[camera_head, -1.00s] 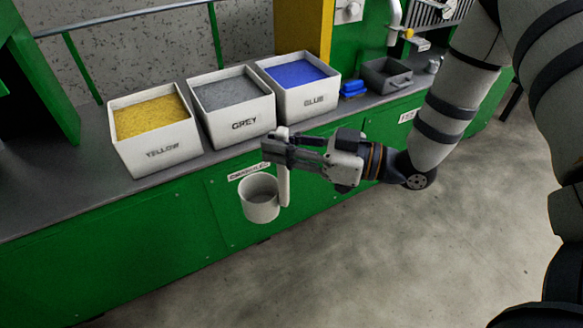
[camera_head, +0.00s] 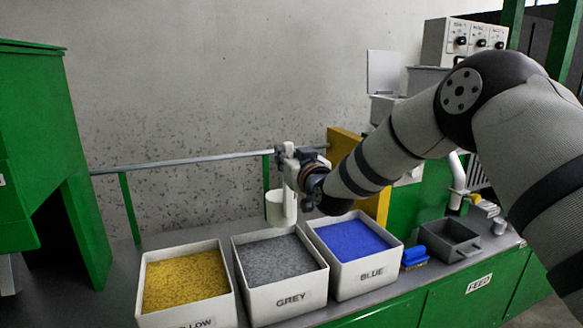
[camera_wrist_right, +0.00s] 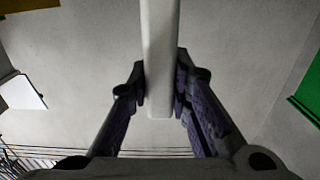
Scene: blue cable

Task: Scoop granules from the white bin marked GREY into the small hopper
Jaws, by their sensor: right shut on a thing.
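The white bin marked GREY (camera_head: 288,303) stands on the bench between two other bins, filled with grey granules (camera_head: 275,259). My right gripper (camera_head: 289,168) is up above the back of that bin in the head view. It is shut on the upright handle of a white scoop (camera_head: 275,207). The scoop's cup hangs low near the back edge of the grey bin; whether it touches anything, and what it holds, I cannot tell. In the right wrist view the fingers (camera_wrist_right: 160,85) pinch the pale handle (camera_wrist_right: 160,45) from both sides. My left gripper is not in view. I cannot make out the small hopper for certain.
The YELLOW bin (camera_head: 150,315) stands left and the BLUE bin (camera_head: 372,277) right of the grey one. A blue brush (camera_head: 414,257) and a dark grey tray (camera_head: 450,240) lie further right. A rail (camera_head: 180,162) runs behind the bins. A green machine (camera_head: 40,140) stands at left.

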